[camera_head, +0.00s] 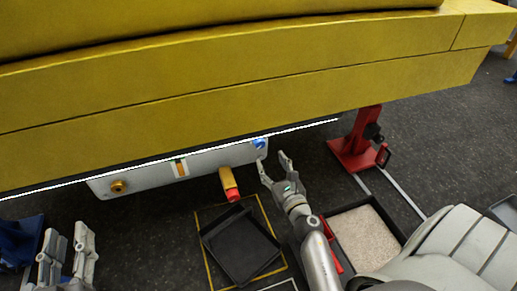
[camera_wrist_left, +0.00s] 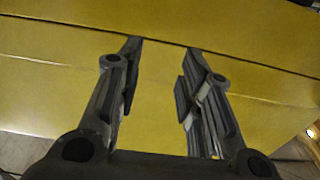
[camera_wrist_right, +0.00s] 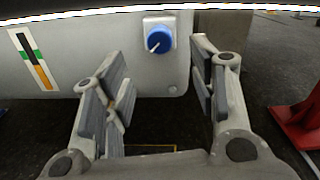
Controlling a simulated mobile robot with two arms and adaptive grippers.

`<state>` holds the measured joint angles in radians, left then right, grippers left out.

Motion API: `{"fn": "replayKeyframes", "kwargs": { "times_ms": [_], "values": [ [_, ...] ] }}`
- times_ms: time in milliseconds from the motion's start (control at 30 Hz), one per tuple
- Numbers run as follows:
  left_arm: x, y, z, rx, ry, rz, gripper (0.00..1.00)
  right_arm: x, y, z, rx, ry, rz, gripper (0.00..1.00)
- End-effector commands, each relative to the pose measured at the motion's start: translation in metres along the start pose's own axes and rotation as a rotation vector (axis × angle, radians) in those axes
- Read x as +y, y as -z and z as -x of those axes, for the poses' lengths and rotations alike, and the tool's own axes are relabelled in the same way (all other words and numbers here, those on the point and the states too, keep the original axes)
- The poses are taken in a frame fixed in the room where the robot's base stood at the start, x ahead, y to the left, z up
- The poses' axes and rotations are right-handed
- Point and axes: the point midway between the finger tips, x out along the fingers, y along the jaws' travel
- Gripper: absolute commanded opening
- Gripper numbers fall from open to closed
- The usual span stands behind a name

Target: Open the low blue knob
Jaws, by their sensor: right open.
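The blue knob (camera_head: 259,143) sits at the right end of a pale grey panel (camera_head: 205,161) under the yellow boom. In the right wrist view the blue knob (camera_wrist_right: 159,39) has a white pointer mark that points to the lower left. My right gripper (camera_head: 274,168) is open and empty, just below and to the right of the knob and apart from it; in its wrist view the fingers (camera_wrist_right: 160,85) stand on either side below the knob. My left gripper (camera_head: 66,250) is open and empty at the lower left, with yellow boom surface ahead of it in its wrist view (camera_wrist_left: 158,85).
The yellow boom (camera_head: 230,75) spans above the panel. An orange knob (camera_head: 118,187) is at the panel's left end. A yellow and red part (camera_head: 229,184) sticks out below the panel. A black tray (camera_head: 240,246), a gravel bin (camera_head: 363,238) and a red stand (camera_head: 355,150) are nearby.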

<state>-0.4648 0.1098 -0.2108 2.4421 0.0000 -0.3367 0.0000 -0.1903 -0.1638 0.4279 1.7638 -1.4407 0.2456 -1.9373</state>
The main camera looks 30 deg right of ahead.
Motion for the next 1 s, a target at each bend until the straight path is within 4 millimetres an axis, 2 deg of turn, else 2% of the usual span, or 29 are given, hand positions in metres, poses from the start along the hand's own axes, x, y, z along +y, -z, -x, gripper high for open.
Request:
{"fn": "replayKeyframes", "kwargs": {
  "times_ms": [233, 500, 700, 933, 1000],
  "values": [
    [-0.003, -0.02, 0.004, -0.113, 0.007, -0.002, 0.34, 0.0, -0.002, -0.046, -0.001, 0.0, -0.005, 0.53],
    [-0.003, -0.019, 0.003, -0.1, 0.006, -0.002, 0.34, 0.0, 0.0, -0.082, 0.0, 0.0, -0.005, 0.53],
    [-0.002, -0.016, 0.002, -0.086, 0.005, -0.002, 0.34, 0.0, 0.0, -0.091, 0.001, -0.001, -0.005, 0.53],
    [-0.002, -0.016, 0.002, -0.085, 0.005, -0.002, 0.34, 0.001, 0.0, -0.092, 0.001, -0.001, -0.005, 0.53],
    [-0.002, -0.016, 0.002, -0.085, 0.005, -0.002, 0.34, 0.001, 0.0, -0.092, 0.001, -0.001, -0.005, 0.46]
  ]
}}
